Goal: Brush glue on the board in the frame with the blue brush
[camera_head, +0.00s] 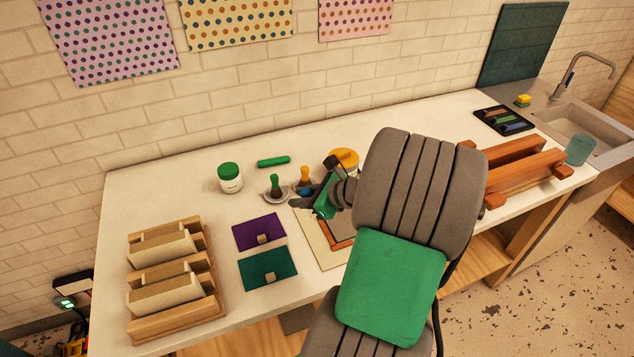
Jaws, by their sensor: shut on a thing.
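The wooden frame (343,244) with the board lies on a cream mat (309,230) at the middle of the table. My arm hides most of the frame and the board. My gripper (303,204) is over the back left part of the mat, shut on the blue brush (303,191); only a bit of blue shows. Two other brushes, one with a green handle (275,182) and one with an orange handle (304,175), stand upright just behind the gripper. A white jar with a green lid (230,178) stands to the left. It cannot be told whether the brush touches the board.
Purple (259,229) and teal (250,275) panels with small blocks lie left of the mat. A wooden rack (172,323) stands at the front left. A green roll (273,161) and a yellow-lidded container (345,157) are behind. Wooden beams (520,165) stand right.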

